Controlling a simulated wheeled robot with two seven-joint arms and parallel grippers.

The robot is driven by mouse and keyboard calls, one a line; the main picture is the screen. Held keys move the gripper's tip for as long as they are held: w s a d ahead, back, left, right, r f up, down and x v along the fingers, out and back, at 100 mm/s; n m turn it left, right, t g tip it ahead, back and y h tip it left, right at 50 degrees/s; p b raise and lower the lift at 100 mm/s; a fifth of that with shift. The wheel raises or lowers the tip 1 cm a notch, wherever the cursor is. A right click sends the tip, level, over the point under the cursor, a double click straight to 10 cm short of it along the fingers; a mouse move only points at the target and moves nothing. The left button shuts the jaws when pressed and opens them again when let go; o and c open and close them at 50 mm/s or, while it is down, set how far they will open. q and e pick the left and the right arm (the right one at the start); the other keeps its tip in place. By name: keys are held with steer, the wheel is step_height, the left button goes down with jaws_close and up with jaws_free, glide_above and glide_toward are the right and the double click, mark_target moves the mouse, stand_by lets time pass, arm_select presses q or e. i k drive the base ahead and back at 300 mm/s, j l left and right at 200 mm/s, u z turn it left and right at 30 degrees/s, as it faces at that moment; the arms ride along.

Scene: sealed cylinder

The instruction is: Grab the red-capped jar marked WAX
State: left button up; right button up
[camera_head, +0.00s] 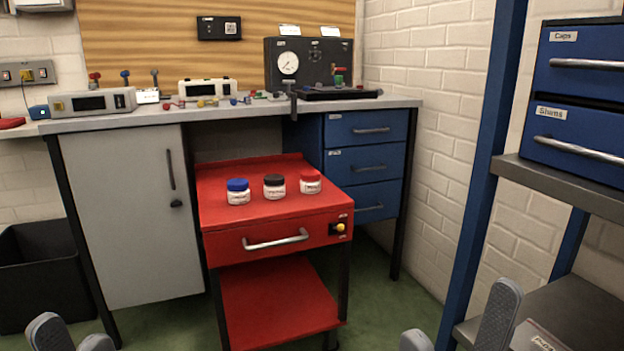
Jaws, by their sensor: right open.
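A white jar with a red cap (310,182) stands upright on top of the red cart (270,219), rightmost in a row of three. Its label has dark print too small to read, so I cannot tell whether it says WAX. My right gripper (456,326) is at the bottom edge, right of the cart and well apart from the jar, open with nothing seen between its fingers. My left gripper (73,338) is at the bottom left, far from the jars.
A blue-capped jar (238,191) and a black-capped jar (274,187) stand left of the red-capped one. The cart has a drawer handle (275,239) in front. A workbench (230,115) with instruments stands behind. A blue-post shelf (560,183) is at right, a black bin (40,270) at left.

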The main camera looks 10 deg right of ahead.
mark_target(310, 181)
steer(key=i+j+u, duration=0.15)
steer(key=i+j, duration=0.25)
steer(key=i+j+u, duration=0.2)
steer(key=i+j, duration=0.15)
steer(key=i, duration=0.3)
